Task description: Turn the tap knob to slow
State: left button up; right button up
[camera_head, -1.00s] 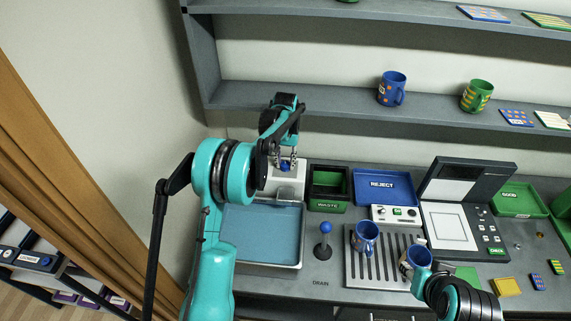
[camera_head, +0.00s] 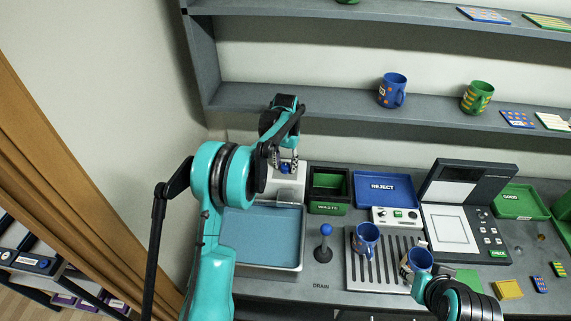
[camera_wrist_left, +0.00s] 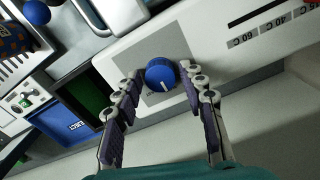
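The blue tap knob (camera_wrist_left: 161,75) with a white pointer line sits on a white panel, between the fingertips of my left gripper (camera_wrist_left: 163,82) in the left wrist view. The fingers stand apart on either side of it; whether they touch it is hard to tell. In the head view the knob (camera_head: 285,168) shows below my left gripper (camera_head: 285,160), on the white tap unit (camera_head: 288,185) behind the blue basin. The knob's labels are mostly hidden. My right arm is at the lower right by a blue mug (camera_head: 420,259); its fingers are not clearly seen.
The blue basin (camera_head: 262,236) lies in front of the tap unit. A WASTE bin (camera_head: 327,208) and REJECT tray (camera_head: 388,203) stand to the right. A blue-topped drain lever (camera_head: 325,243) and a mug (camera_head: 366,236) on a slotted rack are nearer.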

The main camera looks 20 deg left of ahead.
aim_at(286, 167)
pick_arm(q)
jog(key=shift+r, duration=0.1)
notch_tip(286, 167, up, 12)
dwell(0.6)
dwell(0.4)
jog(key=s+d+f+t+b, duration=0.15)
jog(key=s+b, duration=0.25)
jog(key=s, duration=0.4)
jog(key=s+d+t+b, duration=0.2)
jog(key=s+d+b, duration=0.15)
jog(key=s, duration=0.45)
jog(key=s+d+f+t+b, duration=0.1)
jog(key=s+f+t+b, duration=0.1)
jog(key=s+f+b, duration=0.2)
jog(key=s+d+f+t+b, duration=0.1)
jog(key=s+f+b, duration=0.2)
jog(key=s+f, duration=0.8)
jog(key=shift+s+d+n+t+b, duration=0.25)
jog(key=shift+s+n+t+b, duration=0.1)
jog(key=shift+s, duration=0.5)
